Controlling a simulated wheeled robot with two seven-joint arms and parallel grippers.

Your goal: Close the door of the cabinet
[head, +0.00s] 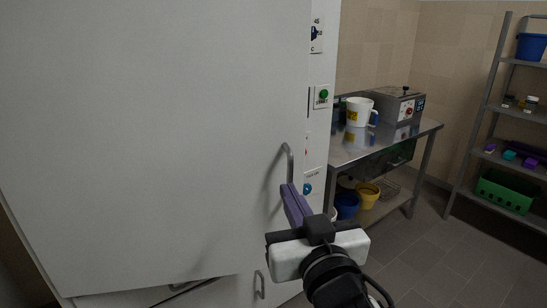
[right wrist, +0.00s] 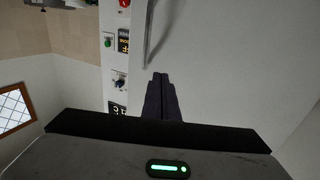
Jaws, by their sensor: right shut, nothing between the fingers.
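The large white cabinet door (head: 150,130) fills the left half of the head view and lies on the right in the right wrist view (right wrist: 225,60). A grey bar handle (head: 290,160) is near its right edge. The handle shows as a thin bar in the right wrist view (right wrist: 150,40). My right gripper (head: 291,189) is shut and empty, its fingers at the handle's lower end in the picture. I cannot tell whether they touch the handle or door. How far the door stands open is unclear. My left gripper is out of view.
A narrow control strip with a green button (head: 323,94) runs beside the door. A second handle (head: 259,285) is lower down. To the right, a steel table (head: 345,158) holds a white jug (head: 359,112); a grey shelf rack (head: 465,165) stands farther right. Tiled floor (head: 430,265) between is clear.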

